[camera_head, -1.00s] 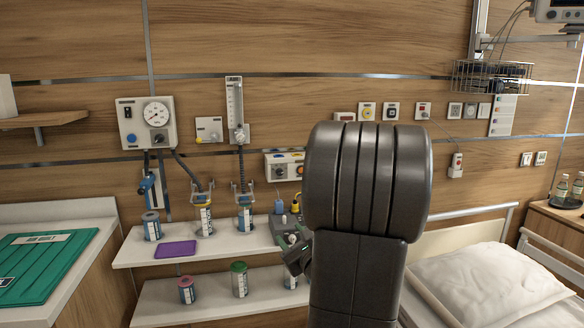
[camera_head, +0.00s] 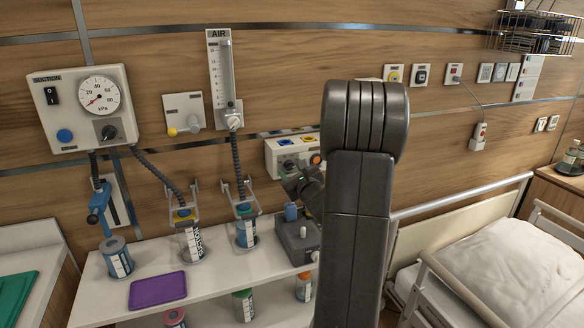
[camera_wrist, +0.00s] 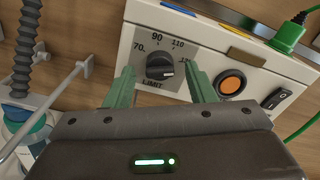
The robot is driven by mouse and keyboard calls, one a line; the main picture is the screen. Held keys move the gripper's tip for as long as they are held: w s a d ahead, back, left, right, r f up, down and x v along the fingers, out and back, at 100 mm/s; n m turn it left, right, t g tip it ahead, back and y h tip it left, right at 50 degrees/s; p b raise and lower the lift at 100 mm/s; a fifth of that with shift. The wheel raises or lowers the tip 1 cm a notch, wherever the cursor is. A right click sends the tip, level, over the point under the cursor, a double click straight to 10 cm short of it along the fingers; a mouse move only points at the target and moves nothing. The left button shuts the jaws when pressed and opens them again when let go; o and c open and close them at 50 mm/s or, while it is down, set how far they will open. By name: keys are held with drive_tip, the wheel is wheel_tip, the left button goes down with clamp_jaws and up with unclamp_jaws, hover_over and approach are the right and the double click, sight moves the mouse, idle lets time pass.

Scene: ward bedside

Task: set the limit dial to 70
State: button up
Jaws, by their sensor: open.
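The limit dial (camera_wrist: 160,66) is a dark round knob on a grey scale plate, above the word LIMIT. The scale reads 70 at left, 90 at top and 110 at upper right, with a partly hidden number further right. A pale mark shows on the knob's lower right side. My gripper (camera_wrist: 160,72) is open, its green fingers on either side of the dial in the picture; I cannot tell whether they touch it. In the head view my gripper (camera_head: 297,184) is in front of the white control box (camera_head: 276,160) and hides part of it.
A green plug (camera_wrist: 288,36) with cord is on top. A grey hose (camera_wrist: 28,40) and a rail stand at left. A shelf (camera_head: 215,280) with canisters lies below.

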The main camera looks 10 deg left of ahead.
drive_tip(key=shift+w+a+r, duration=0.1)
drive_tip(key=shift+w+a, duration=0.1)
drive_tip(key=shift+w, duration=0.05)
drive_tip(key=shift+c, duration=0.4)
drive_tip(key=c, duration=0.9)
drive_tip(key=shift+b, duration=0.4)
